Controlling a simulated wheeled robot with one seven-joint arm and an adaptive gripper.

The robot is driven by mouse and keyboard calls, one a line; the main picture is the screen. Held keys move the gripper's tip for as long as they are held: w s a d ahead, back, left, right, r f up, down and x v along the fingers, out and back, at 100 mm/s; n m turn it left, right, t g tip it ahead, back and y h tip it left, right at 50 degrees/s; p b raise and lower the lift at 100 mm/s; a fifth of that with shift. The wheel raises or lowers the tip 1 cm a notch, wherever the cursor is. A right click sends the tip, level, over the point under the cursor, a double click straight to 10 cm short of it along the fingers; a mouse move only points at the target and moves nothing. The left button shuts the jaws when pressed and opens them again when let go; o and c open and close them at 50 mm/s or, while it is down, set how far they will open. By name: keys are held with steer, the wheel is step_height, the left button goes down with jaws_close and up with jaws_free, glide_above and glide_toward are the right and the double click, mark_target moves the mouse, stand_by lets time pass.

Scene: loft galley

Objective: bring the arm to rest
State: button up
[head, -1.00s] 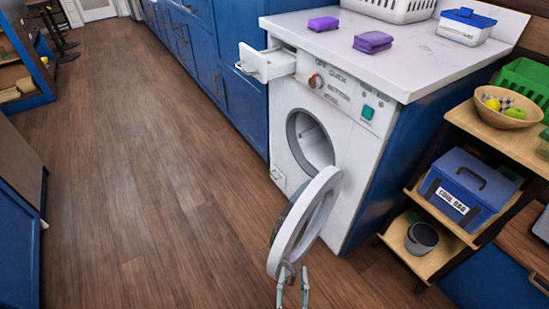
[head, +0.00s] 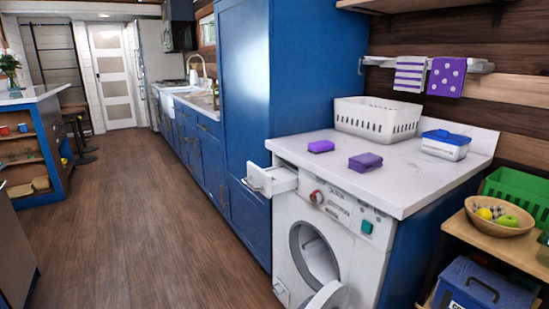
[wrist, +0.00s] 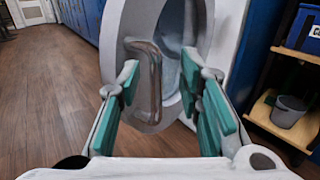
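My gripper (wrist: 161,80) shows only in the wrist view. Its two fingers with teal pads are apart, with nothing pressed between them. The white round door (wrist: 125,28) of the washing machine stands open just ahead, and its grey handle (wrist: 155,88) appears in the gap between the fingers. I cannot tell whether the handle lies between the pads or beyond the tips. In the head view the white washing machine (head: 368,262) has its door (head: 328,298) swung open, cut off by the bottom edge. Its detergent drawer (head: 284,180) is pulled out.
The counter (head: 420,178) above the machine holds two purple sponges (head: 321,146), a white basket (head: 375,122) and a blue-lidded tub (head: 445,145). A shelf unit (head: 515,250) stands at the right; a grey bucket (wrist: 290,112) is on its lower shelf. The wooden floor (head: 130,220) at left is clear.

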steer(key=w+d+r+m+g+h, duration=0.1)
steer(key=d+r+m+g+h, duration=0.25)
steer(key=r+m, duration=0.4)
steer(key=w+d+r+m+g+h, duration=0.1)
steer(key=d+r+m+g+h, duration=0.1)
steer(key=r+m+g+h, duration=0.55)
steer(key=w+d+r+m+g+h, duration=0.1)
steer(key=d+r+m+g+h, duration=0.3)
steer(key=r, duration=0.6)
steer(key=s+d+r+m+g+y, duration=0.6)
steer(key=r+m+y, duration=0.1)
steer(key=r+m, duration=0.2)
steer(key=s+r+m+t+y, duration=0.4)
steer(key=s+r+m+y, duration=0.3)
steer(key=s+y, duration=0.35)
step_height(320, 180, up, 20)
steer(key=t+p, duration=0.3)
steer(key=p, duration=1.5)
steer(key=shift+a+h, duration=0.3)
steer(key=shift+h, duration=0.05)
